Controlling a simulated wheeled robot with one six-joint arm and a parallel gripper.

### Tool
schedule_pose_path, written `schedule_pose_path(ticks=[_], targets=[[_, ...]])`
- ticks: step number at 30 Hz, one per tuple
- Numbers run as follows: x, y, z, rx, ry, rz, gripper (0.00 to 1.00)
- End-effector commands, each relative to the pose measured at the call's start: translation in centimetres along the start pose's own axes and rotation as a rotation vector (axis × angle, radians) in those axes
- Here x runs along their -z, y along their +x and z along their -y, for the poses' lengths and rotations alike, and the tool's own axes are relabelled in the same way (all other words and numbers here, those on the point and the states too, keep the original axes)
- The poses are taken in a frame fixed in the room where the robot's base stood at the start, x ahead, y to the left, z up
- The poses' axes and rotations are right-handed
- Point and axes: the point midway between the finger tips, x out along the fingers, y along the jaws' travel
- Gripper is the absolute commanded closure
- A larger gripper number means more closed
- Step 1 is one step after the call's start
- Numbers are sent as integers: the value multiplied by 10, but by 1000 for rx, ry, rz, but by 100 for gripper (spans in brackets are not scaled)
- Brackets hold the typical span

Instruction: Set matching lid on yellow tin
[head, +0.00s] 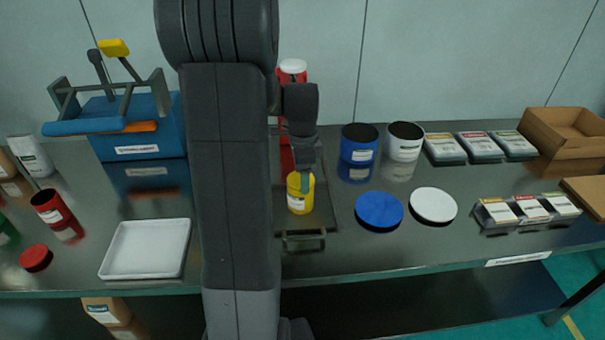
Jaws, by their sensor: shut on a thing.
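The yellow tin (296,204) is a small upright cylinder with a pale label, near the middle of the table in the head view. My gripper (305,185) points down at it, with its fingertips overlapping the tin's upper part. The gripper is shut, seemingly on the tin's upper wall. The fingers hide part of the tin's top, so I cannot tell whether a lid is on it. No separate yellow lid shows, and my arm hides a strip of the table to the left of the tin.
A dark tray with a handle (303,240) lies under the tin. A blue lid (379,210) and white lid (433,205) lie to the right, before open blue (359,147) and white (404,146) tins. A white tray (146,250) and red lid (36,258) are left.

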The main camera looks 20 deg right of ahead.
Motion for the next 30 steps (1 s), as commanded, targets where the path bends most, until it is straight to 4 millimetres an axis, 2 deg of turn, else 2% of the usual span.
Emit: schedule_pose_path(ticks=[10,11,14,15,30], targets=[[0,1,0,0,0,0,57],[0,1,0,0,0,0,34],[0,1,0,0,0,0,14],[0,1,0,0,0,0,10],[0,1,0,0,0,0,10]])
